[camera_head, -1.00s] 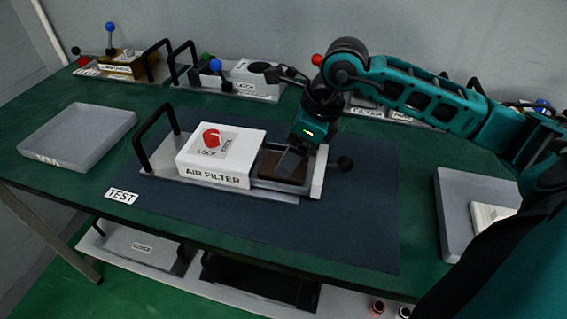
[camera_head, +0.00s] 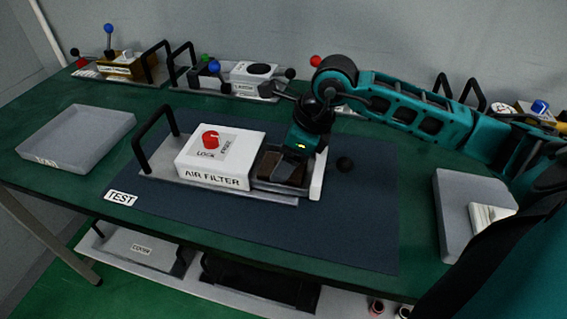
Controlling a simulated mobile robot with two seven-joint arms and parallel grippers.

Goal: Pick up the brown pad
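The brown pad (camera_head: 270,165) lies in the pulled-out drawer at the right end of the white air filter box (camera_head: 222,158). My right gripper (camera_head: 289,172) points down into the drawer, over the right part of the pad. Its fingers hide part of the pad, and I cannot see whether they are closed on it. My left gripper is not in view.
The air filter unit stands on a dark blue mat (camera_head: 330,235) on the green table. A grey tray (camera_head: 80,135) is at the left, and another grey tray (camera_head: 455,215) holding a white block is at the right. Other units with levers line the back.

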